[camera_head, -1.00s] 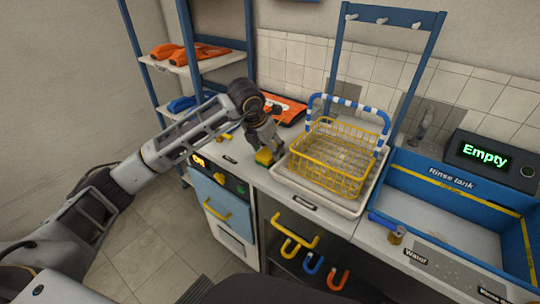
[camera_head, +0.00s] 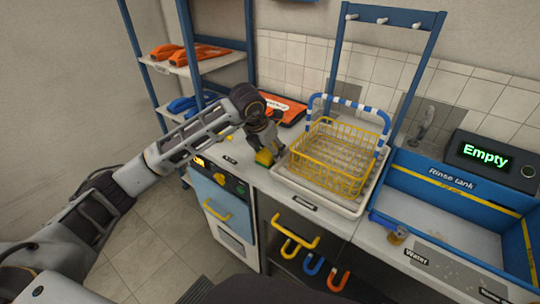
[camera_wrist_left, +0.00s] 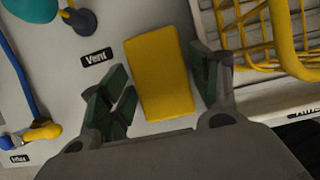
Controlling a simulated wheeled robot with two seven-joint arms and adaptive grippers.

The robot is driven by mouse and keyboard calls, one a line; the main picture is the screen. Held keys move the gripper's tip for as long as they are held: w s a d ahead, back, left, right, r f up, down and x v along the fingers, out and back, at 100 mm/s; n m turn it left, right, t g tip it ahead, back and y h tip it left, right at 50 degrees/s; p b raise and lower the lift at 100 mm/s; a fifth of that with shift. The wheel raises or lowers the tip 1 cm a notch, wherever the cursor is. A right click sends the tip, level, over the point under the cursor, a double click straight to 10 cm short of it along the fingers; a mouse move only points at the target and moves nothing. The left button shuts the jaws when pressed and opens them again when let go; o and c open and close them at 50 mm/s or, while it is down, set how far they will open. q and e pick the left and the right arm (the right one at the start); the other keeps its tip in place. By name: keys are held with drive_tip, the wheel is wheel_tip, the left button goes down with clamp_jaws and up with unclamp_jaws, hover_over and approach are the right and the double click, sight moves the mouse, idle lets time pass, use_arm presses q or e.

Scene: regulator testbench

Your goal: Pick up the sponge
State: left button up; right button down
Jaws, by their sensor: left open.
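The sponge is a yellow block. In the head view the sponge (camera_head: 264,157) sits on the counter just left of the tray with the yellow basket. In the left wrist view the sponge (camera_wrist_left: 161,72) lies between the two fingers of my left gripper (camera_wrist_left: 160,98), with a gap on each side. In the head view my left gripper (camera_head: 269,147) is right above the sponge and partly hides it. The gripper is open. My right gripper is not in view.
A yellow wire basket (camera_head: 330,157) with a blue-and-white handle stands in a white tray (camera_head: 315,201) close to the right. A blue rinse tank (camera_head: 450,214) is farther right. An orange item (camera_head: 286,109) lies behind the gripper. A shelf rack (camera_head: 190,62) stands at the left.

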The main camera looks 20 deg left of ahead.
use_arm(q)
drive_tip(key=shift+f, duration=0.2)
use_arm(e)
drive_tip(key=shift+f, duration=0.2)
use_arm(q)
drive_tip(key=shift+c, duration=0.3)
drive_tip(key=c, duration=0.5)
drive_tip(key=shift+r, duration=0.1)
drive_tip(key=shift+c, duration=0.2)
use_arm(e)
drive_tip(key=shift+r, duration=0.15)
